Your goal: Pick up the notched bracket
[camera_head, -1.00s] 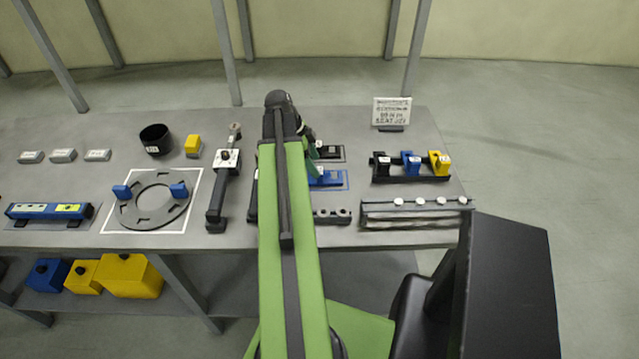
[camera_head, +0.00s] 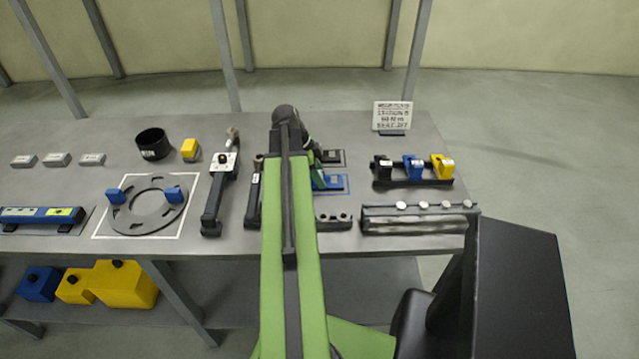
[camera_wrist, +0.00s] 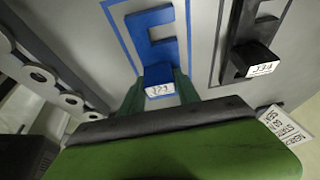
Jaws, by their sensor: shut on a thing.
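The blue notched bracket (camera_head: 328,184) lies inside a blue outline on the table, just right of my forearm in the head view. In the wrist view the bracket (camera_wrist: 163,51) is flat and E-shaped, with a raised block bearing a white label at its near end. My gripper (camera_wrist: 158,86) has its green fingers on both sides of that block and is shut on it. In the head view my gripper (camera_head: 315,172) is mostly hidden behind my arm. The bracket seems to sit within its outline; I cannot tell if it is clear of the surface.
A black bracket (camera_wrist: 252,58) with its own label stands close to the right in the wrist view. A dark bar with round holes (camera_head: 333,222) lies in front. A rack with black, blue and yellow blocks (camera_head: 412,182) stands to the right, a slotted ring (camera_head: 146,222) to the left.

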